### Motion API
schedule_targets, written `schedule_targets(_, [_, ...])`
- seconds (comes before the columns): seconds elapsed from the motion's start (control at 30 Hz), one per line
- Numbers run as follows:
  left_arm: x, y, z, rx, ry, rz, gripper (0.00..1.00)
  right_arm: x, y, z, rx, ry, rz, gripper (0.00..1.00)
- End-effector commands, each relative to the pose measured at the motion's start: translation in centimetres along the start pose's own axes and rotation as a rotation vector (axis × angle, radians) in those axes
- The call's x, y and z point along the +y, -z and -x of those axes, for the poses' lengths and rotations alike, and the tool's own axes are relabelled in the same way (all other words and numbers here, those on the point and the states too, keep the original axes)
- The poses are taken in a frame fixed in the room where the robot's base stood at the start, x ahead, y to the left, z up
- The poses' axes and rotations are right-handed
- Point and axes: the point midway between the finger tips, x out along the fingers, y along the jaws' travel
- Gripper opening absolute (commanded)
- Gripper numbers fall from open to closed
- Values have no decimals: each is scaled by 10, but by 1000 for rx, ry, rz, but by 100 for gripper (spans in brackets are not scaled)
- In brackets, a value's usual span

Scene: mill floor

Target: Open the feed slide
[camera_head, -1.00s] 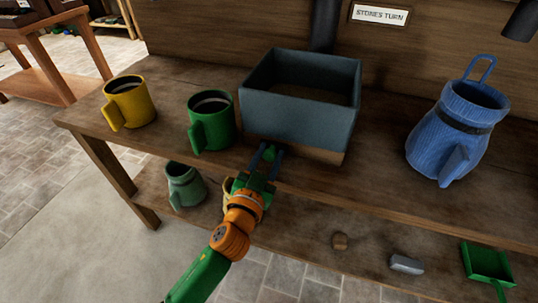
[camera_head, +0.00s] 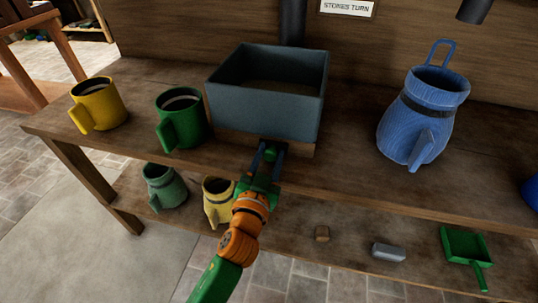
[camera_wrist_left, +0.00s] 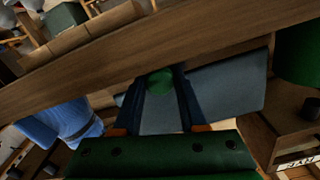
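The feed slide shows as a small green knob (camera_head: 270,152) at the foot of the blue-grey bin (camera_head: 265,115), just below its front wall. My left gripper (camera_head: 269,156) reaches up from below with a dark blue finger on each side of the knob. In the left wrist view the knob (camera_wrist_left: 160,82) sits between the fingers, which look shut against its sides. The rest of the slide is hidden under the bin or behind the gripper. My right gripper is in neither view.
A green mug (camera_head: 181,120) and a yellow mug (camera_head: 98,105) stand left of the bin, a blue jug (camera_head: 420,120) to its right. The lower shelf (camera_head: 350,235) holds more jugs, a wooden piece, a grey block and a green scoop (camera_head: 466,245).

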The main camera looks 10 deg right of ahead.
Motion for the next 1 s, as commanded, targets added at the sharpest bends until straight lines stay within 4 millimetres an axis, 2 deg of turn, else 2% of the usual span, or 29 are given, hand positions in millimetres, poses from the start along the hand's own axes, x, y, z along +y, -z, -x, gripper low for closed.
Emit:
schedule_targets(0.03, [0,-1,0,-3,0,1,54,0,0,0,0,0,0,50])
schedule_targets(0.1, [0,-1,0,-2,0,1,71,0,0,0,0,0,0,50])
schedule_targets(0.4, [0,0,2,0,0,1,71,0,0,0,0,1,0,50])
schedule_targets(0.47, [0,-1,9,-2,-1,3,71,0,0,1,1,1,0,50])
schedule_targets(0.6, [0,-2,40,-2,-1,5,71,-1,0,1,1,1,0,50])
schedule_targets(0.73, [0,-2,63,-2,-1,3,71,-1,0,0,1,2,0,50])
schedule_targets(0.83, [0,-1,71,-1,-1,1,71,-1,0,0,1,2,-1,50])
schedule_targets(1.0, [0,-1,71,-1,0,0,71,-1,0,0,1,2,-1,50])
